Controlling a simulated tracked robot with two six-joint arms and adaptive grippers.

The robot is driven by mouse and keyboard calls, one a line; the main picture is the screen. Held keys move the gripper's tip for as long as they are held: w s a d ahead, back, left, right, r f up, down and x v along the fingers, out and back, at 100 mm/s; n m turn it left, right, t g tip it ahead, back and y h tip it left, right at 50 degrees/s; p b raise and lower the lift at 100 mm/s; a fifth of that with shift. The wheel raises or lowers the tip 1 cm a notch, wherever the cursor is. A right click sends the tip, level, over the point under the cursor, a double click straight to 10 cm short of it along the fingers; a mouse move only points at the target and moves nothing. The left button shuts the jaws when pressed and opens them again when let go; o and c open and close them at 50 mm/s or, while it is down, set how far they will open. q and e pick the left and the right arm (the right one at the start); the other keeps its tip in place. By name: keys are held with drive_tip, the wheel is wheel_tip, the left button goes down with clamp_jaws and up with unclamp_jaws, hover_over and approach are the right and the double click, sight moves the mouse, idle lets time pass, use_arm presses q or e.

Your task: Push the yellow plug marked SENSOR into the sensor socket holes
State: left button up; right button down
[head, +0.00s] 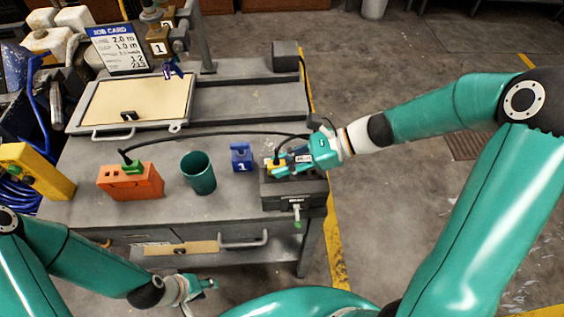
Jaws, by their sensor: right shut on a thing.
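My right gripper (285,164) is shut on the yellow plug (275,167), over the top of a dark grey box (293,201) at the table's right front. The gripper hides part of the plug and of the box top. I cannot read SENSOR on the plug, see the socket holes, or tell whether the plug touches the box. A black cable rises beside the plug. My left gripper (208,285) is low in front of the table, away from the plug; its finger opening is too small to tell.
An orange box (130,184) with a green plug (134,167) stands left on the grey table (225,207). A black cable (215,134) arches across to the right. A green cup (199,178) and a blue block marked 1 (241,158) stand between the boxes.

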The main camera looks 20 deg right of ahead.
drive_tip(key=shift+f+b, duration=0.55)
drive_tip(key=shift+f, duration=0.1)
idle(0.3)
drive_tip(key=c, duration=0.6)
unclamp_jaws()
drive_tip(key=shift+r, duration=0.1)
drive_tip(key=shift+p+v, duration=0.65)
drive_tip(key=shift+v, duration=0.2)
drive_tip(key=shift+p+v, duration=1.5)
drive_tip(key=shift+v, duration=1.15)
drive_tip(key=shift+s, duration=0.15)
